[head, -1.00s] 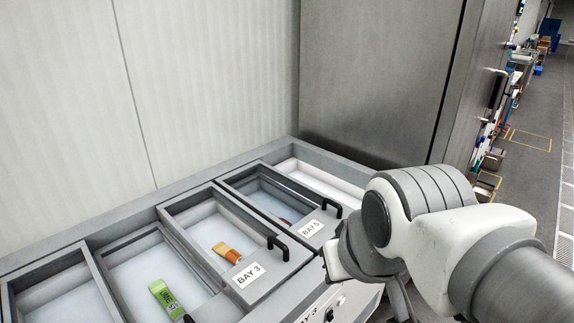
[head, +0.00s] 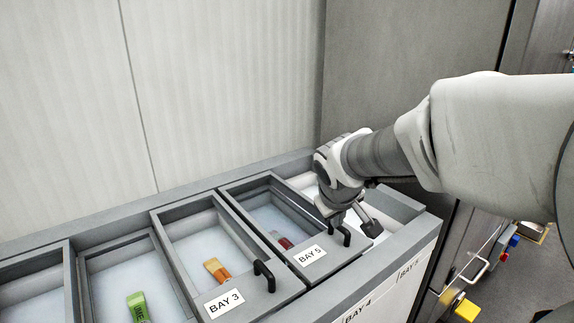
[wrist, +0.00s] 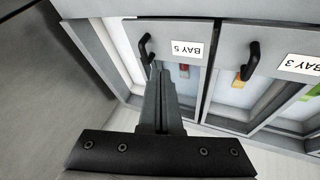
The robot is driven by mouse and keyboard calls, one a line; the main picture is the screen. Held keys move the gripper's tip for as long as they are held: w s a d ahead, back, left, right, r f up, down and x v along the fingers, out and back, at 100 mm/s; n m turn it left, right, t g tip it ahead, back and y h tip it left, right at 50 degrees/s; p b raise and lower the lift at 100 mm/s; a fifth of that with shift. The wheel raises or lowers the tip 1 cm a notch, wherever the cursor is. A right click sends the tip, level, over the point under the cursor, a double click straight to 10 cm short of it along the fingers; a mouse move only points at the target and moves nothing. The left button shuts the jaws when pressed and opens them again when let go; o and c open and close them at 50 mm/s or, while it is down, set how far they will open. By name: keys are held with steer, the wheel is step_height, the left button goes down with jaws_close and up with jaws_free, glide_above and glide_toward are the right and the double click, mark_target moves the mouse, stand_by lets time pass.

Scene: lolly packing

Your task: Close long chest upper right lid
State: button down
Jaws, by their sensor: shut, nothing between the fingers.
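The long chest (head: 185,190) has sliding framed lids with clear panes. The upper right lid, labelled BAY 5 (head: 310,254), lies against the BAY 3 lid (head: 232,306), and an uncovered white strip shows to its right. Its black handle (head: 341,236) is at its front right corner; the handle also shows in the wrist view (wrist: 146,48). My gripper (wrist: 155,72) is shut and empty, with its fingertips close beside this handle. I cannot tell whether they touch it. In the head view my wrist hides part of the lid's right side and the opening.
A red item (head: 283,241), an orange item (head: 217,270) and a green item (head: 138,308) lie in the bays. A pale wall (head: 220,90) stands behind the chest, and a grey cabinet (head: 400,60) at its right.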

steer(key=w+a+f+n, duration=0.1)
steer(key=w+f, duration=0.3)
steer(key=b, duration=0.2)
glide_toward(336, 248)
steer(key=w+a, duration=0.1)
steer(key=w+f, duration=0.1)
steer(key=w, duration=0.1)
steer(key=shift+a, duration=0.4)
steer(key=shift+w+d, duration=0.55)
steer(key=shift+d, duration=0.35)
steer(key=shift+w+d+f+p, duration=0.3)
steer(key=shift+w+d, duration=0.25)
steer(key=shift+d, duration=0.15)
steer(key=shift+r, duration=0.1)
